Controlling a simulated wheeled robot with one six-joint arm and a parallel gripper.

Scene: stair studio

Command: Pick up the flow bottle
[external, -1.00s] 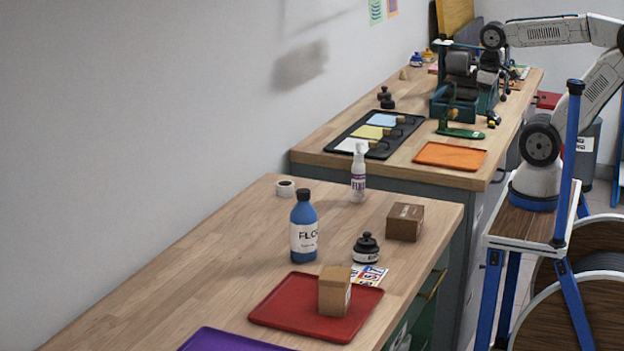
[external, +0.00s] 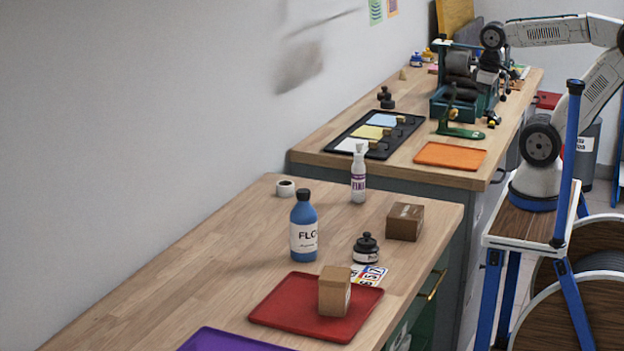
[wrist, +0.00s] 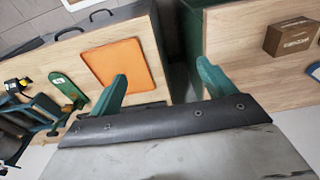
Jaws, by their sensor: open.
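The flow bottle (external: 303,228) is blue with a dark cap and a white label reading "FLO". It stands upright on the near wooden table, left of a small dark bottle. My gripper (external: 488,77) is over the far table, in front of a dark green machine, well away from the flow bottle. In the wrist view my gripper (wrist: 164,82) has two green fingers, spread apart with nothing between them. The flow bottle is not identifiable in that view; a dark blue and white edge shows at its right border.
A white bottle (external: 358,175), small dark bottle (external: 367,250), brown box (external: 405,222) and white roll (external: 286,188) stand around the flow bottle. A red tray (external: 278,311) holds another box. An orange mat (external: 450,156) lies on the far table. Left of the flow bottle is clear.

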